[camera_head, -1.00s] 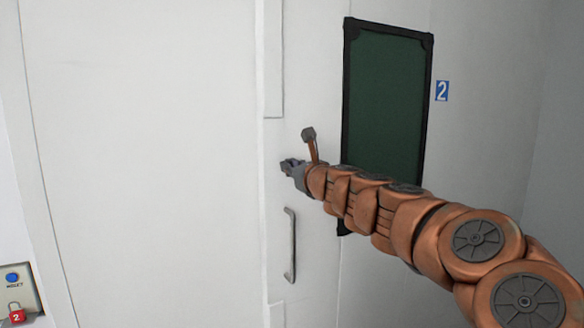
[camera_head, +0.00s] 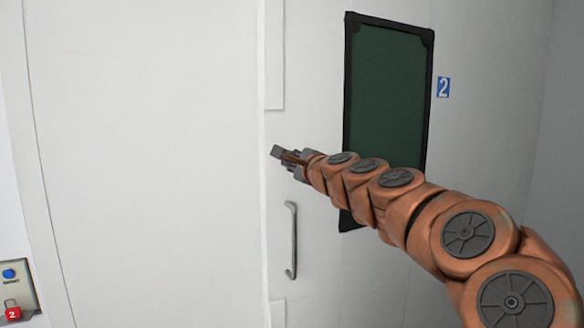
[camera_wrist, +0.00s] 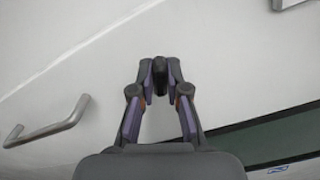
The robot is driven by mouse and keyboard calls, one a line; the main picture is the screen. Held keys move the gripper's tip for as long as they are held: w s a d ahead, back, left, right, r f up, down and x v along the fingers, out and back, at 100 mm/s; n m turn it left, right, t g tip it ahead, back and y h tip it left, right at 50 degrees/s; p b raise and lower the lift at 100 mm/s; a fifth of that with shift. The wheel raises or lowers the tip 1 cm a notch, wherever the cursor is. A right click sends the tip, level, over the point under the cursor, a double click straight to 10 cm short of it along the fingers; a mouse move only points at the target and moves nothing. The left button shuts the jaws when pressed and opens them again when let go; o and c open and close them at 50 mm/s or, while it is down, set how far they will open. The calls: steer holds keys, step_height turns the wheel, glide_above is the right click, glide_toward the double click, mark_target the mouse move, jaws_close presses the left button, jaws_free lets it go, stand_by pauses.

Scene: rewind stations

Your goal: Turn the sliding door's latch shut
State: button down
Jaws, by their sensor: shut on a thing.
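The white sliding door (camera_head: 150,150) fills the left of the head view, with a seam running down near the middle. My gripper (camera_head: 289,167) is at the door's seam, above a grey bar handle (camera_head: 291,240). In the wrist view my gripper (camera_wrist: 160,82) has its two fingers closed on a small dark latch (camera_wrist: 160,74), one finger on each side. The latch's base and exact angle are mostly hidden by the fingers. In the head view my gripper and wrist hide the latch. The bar handle (camera_wrist: 50,125) also shows at left in the wrist view, apart from the fingers.
A dark green window (camera_head: 388,95) with a black frame is right of the seam, behind my arm.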

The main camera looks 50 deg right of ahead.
steer(key=n+b, duration=0.2)
steer(key=n, duration=0.1)
steer(key=shift+f+n, duration=0.25)
steer(key=shift+n, duration=0.05)
steer(key=shift+r+n+b, duration=0.1)
steer(key=shift+n+b, duration=0.4)
steer(key=c, duration=1.2)
jaws_free()
steer(key=shift+o, duration=0.2)
steer(key=v, duration=1.1)
steer(key=shift+s, duration=0.4)
steer(key=shift+a, duration=0.15)
